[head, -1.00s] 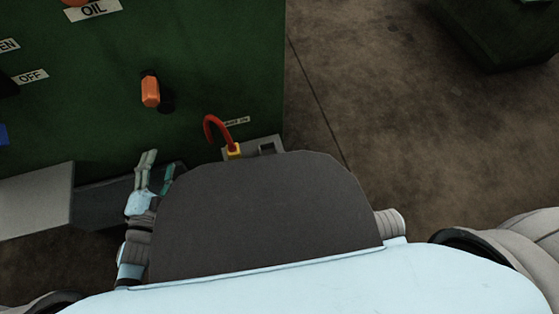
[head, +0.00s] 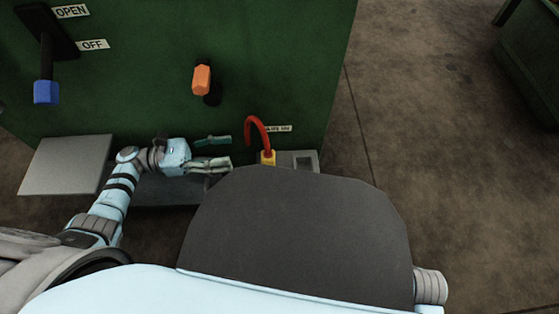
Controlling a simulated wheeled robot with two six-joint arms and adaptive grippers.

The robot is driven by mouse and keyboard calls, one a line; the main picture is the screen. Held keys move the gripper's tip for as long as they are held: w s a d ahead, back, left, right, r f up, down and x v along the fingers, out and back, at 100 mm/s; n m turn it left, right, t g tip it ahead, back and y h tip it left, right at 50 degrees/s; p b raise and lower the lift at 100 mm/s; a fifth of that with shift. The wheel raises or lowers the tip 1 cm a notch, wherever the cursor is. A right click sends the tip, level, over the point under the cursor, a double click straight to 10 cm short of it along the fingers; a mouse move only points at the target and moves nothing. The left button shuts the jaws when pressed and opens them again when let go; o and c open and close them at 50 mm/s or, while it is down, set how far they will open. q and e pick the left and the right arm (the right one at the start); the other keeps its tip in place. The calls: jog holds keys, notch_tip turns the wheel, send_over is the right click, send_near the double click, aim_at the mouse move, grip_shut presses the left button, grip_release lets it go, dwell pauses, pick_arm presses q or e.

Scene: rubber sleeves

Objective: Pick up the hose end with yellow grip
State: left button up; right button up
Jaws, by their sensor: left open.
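The red hose (head: 256,133) arches out of the green machine, and its end with the yellow grip (head: 268,158) points down at a grey ledge (head: 310,158). The lower part of the yellow grip is hidden behind my dark body. My left gripper (head: 228,152) is open and empty, to the left of the yellow grip and apart from it. Its fingers point right, toward the hose end. My right gripper is not in view.
The green machine (head: 140,75) fills the upper left. It carries an orange handle (head: 202,80) and a blue-tipped lever (head: 46,92). A grey plate (head: 68,165) juts out at left. Open floor (head: 430,130) lies to the right, with another green unit (head: 535,60) at the edge.

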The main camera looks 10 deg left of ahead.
aim_at(268, 155)
pick_arm(q)
jog(key=d, duration=0.3)
jog(key=w+d+m+g, duration=0.1)
jog(key=d, duration=0.3)
jog(key=d+m, duration=0.1)
jog(key=d, duration=0.3)
jog(key=shift+w+d+f, duration=0.15)
jog(key=shift+w+f, duration=0.1)
jog(key=shift+w, duration=0.05)
grip_shut()
